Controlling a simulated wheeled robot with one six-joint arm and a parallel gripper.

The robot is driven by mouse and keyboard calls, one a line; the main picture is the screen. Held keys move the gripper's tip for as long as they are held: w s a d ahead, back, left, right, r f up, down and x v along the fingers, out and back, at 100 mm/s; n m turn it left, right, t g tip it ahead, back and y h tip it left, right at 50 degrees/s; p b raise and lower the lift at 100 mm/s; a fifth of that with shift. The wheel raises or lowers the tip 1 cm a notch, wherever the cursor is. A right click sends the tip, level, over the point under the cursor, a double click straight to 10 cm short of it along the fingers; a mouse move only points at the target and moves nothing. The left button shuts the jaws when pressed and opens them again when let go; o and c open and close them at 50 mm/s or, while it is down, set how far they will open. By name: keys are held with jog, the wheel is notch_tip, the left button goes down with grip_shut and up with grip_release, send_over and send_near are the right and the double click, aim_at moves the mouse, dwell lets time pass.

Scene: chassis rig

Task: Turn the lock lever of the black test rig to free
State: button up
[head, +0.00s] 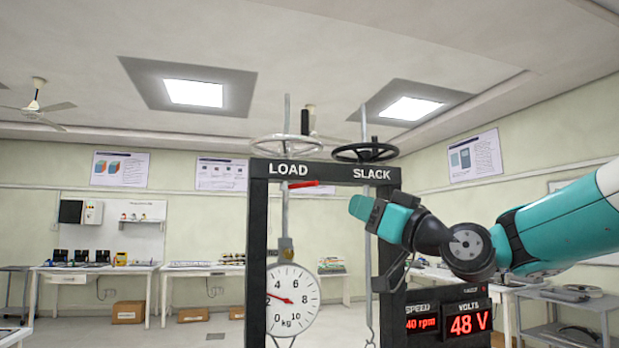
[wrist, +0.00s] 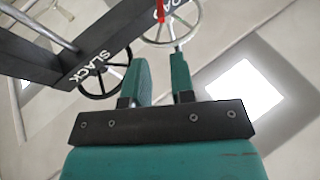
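The black test rig (head: 259,240) is an upright frame with LOAD and SLACK lettered on its top beam. A red lever (head: 303,184) lies nearly level at the beam's lower edge, below LOAD. In the wrist view a red piece (wrist: 160,12) shows at the top edge, partly cut off. My gripper (head: 362,206) is right of the red lever, in front of the rig's right side and apart from the lever. In the wrist view its two teal fingers (wrist: 160,58) stand apart with nothing between them. No lock or free marking is readable.
A pale handwheel (head: 286,146) tops the LOAD side and a black handwheel (head: 365,152) the SLACK side. A round kg dial (head: 292,299) hangs inside the frame. A red-digit display (head: 448,318) stands at lower right. Tables line the back wall.

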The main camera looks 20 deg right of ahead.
aim_at(310, 184)
jog(key=p+x, duration=0.8)
jog(key=x, duration=0.6)
jog(key=shift+s+a+p, duration=0.1)
jog(key=shift+p, duration=0.2)
jog(key=shift+w+a, duration=0.2)
jog(key=shift+w, duration=0.2)
grip_shut()
